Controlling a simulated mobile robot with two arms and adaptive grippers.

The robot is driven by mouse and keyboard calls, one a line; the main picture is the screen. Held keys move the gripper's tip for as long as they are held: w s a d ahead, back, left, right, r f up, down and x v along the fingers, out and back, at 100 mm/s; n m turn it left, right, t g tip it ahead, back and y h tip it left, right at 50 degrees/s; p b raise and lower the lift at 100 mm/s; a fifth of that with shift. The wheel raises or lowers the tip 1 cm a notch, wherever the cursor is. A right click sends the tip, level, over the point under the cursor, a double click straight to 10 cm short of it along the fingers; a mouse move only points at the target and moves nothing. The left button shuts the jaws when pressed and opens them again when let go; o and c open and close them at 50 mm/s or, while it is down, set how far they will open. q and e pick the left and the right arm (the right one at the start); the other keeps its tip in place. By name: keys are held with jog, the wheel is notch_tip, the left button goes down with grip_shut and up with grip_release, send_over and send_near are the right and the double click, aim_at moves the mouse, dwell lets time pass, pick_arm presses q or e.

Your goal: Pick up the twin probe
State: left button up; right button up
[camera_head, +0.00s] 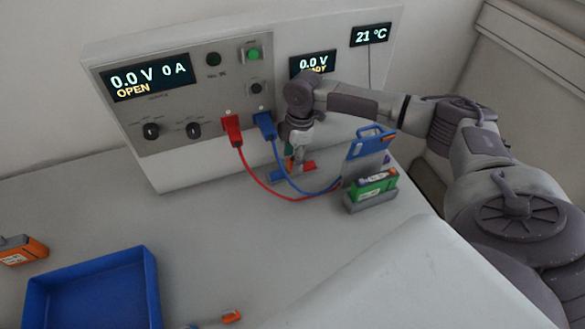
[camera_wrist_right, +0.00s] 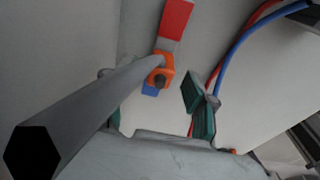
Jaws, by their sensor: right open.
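A long grey shaft with a black six-sided end (camera_wrist_right: 60,128) and an orange part (camera_wrist_right: 164,68) at its far end looks like the twin probe. It crosses the right wrist view, close to the camera. Red (camera_wrist_right: 175,18) and blue pieces show by its orange end. In the head view, a red piece (camera_head: 309,167) and a sliver of orange show below my right gripper (camera_head: 294,158), in front of the cycler. My right gripper is open, its green fingers pointing down. One finger is right of the shaft; the other is mostly hidden behind it. Contact cannot be told.
The cycler panel (camera_head: 200,88) stands behind. Red (camera_head: 262,188) and blue cables loop to a grey holder with a blue-topped item (camera_head: 368,143) and a green battery (camera_head: 374,187).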

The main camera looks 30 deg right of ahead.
grip_shut()
dwell(0.4)
jog(key=shift+s+r+b, duration=0.15)
jog(key=shift+r+b, duration=0.3)
jog(key=shift+b, duration=0.1)
jog(key=r, duration=0.2)
jog(key=r+b, duration=0.1)
jog(key=r, duration=0.3)
jog(key=shift+s+a+b, duration=0.1)
jog(key=shift+s+b, duration=0.25)
jog(key=shift+s, duration=0.05)
jog(key=s+a+b, duration=0.3)
jog(key=s+a, duration=0.1)
jog(key=s, duration=1.4)
jog(key=shift+s+a+b, duration=0.2)
jog(key=shift+b, duration=0.1)
jog(key=shift+w+a, duration=0.1)
